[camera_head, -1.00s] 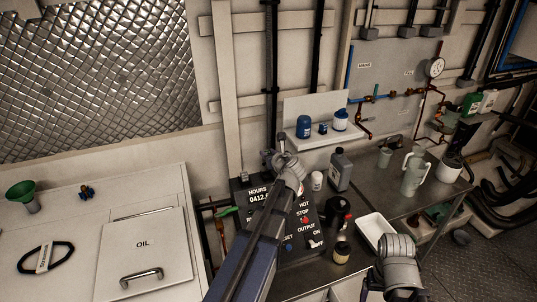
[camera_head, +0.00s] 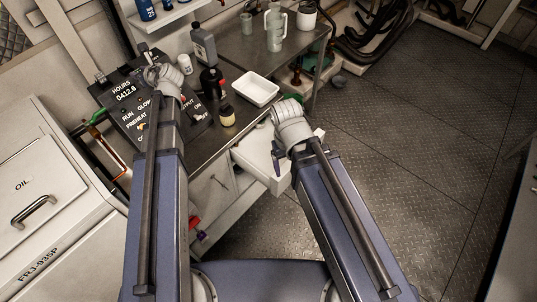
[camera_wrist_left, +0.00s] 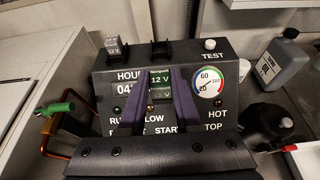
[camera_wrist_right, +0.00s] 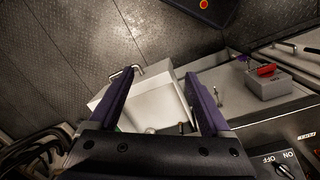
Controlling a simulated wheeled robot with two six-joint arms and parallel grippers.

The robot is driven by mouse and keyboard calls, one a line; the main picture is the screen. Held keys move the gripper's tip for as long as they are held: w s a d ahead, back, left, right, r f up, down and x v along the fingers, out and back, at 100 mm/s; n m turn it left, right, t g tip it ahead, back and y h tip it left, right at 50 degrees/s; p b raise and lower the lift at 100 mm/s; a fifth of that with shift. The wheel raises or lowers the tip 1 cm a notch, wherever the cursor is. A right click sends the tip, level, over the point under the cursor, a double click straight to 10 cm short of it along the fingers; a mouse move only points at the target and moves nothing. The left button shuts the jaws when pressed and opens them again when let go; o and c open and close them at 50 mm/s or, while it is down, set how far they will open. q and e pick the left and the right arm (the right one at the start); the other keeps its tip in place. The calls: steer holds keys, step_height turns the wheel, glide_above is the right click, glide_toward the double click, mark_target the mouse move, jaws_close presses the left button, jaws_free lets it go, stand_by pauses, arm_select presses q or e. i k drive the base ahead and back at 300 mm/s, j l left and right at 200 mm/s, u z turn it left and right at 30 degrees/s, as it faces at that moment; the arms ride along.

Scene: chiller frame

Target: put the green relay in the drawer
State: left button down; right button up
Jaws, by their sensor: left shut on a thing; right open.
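The green relay (camera_wrist_left: 161,86), marked 12 V, is between the fingertips of my left gripper (camera_wrist_left: 160,84), which is shut on it in front of the black control panel (camera_wrist_left: 217,118). In the head view my left gripper (camera_head: 151,66) is over the panel's top edge, and the relay cannot be made out there. The white drawer (camera_head: 258,158) is pulled out below the steel bench. It also shows in the right wrist view (camera_wrist_right: 153,98). My right gripper (camera_wrist_right: 158,100) is open and empty over the drawer. The lower part of its inside is hidden by the gripper.
A grey relay (camera_wrist_left: 115,47) and an empty black socket (camera_wrist_left: 161,50) are on the panel's top. A white tray (camera_head: 256,100), a dark jug (camera_head: 210,82) and a grey bottle (camera_head: 203,45) stand on the bench. The floor (camera_head: 400,150) to the right is clear.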

mark_target(260, 135)
steer(key=l+z, duration=0.15)
steer(key=z, duration=0.3)
steer(key=k+j+z, duration=0.15)
steer(key=z, duration=0.6)
steer(key=k+j, duration=0.3)
steer(key=j, duration=0.2)
